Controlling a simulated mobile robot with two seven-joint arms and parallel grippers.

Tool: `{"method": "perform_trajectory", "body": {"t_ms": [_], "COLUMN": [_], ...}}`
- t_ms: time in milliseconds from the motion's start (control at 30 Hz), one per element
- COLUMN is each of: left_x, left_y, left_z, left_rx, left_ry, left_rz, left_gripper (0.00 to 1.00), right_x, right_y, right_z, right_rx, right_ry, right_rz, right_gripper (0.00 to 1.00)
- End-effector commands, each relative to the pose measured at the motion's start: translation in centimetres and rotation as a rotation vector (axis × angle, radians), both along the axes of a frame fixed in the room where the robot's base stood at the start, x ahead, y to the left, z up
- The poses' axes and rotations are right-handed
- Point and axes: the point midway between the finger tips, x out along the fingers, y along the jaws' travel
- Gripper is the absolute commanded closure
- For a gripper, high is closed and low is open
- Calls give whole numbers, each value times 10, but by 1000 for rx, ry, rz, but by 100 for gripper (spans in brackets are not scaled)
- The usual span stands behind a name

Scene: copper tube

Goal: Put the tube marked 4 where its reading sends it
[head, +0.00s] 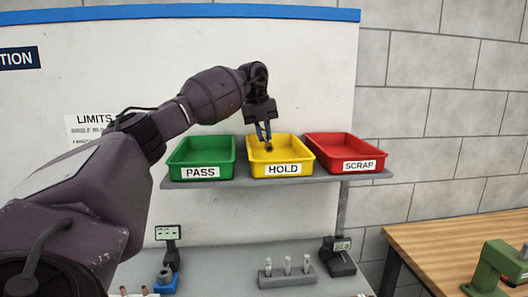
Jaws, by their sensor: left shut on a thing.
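My left gripper (264,133) is above the yellow HOLD tray (282,170), fingers pointing down, shut on a small dark copper-coloured tube (269,148). The tube is small in view and mostly hidden by the fingers. I cannot read a mark on it or tell whether it touches the tray. The green PASS tray (201,173) is to the left and the red SCRAP tray (358,165) to the right, all on one grey shelf. My right gripper is out of view.
Below the shelf, a bench holds a grey rack (287,279) with several upright pieces, a small display stand (340,258), and another display (167,233) by a blue-based device (165,284). A wooden table (440,245) with a green machine (500,265) is at right.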

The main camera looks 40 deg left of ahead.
Motion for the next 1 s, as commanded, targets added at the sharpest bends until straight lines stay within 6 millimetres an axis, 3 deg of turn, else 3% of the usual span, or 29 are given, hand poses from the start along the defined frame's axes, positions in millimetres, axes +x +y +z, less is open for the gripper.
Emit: {"method": "perform_trajectory", "body": {"t_ms": [267, 533, 933, 967, 1000], "left_x": [0, 0, 0, 0, 0], "left_y": [0, 0, 0, 0, 0], "left_z": [-19, -50, -54, -54, -54], "left_rx": [0, -1, -1, -1, -1], "left_ry": [-1, 0, -1, -1, -1], "left_rz": [-1, -1, 0, 0, 0], "left_gripper": [100, 100, 100, 83, 77], "right_x": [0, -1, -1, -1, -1], "right_y": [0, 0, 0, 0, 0], "right_z": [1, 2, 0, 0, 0], "right_rx": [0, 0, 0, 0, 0], "right_ry": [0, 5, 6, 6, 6], "right_rz": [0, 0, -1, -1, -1], "right_gripper": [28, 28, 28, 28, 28]}}
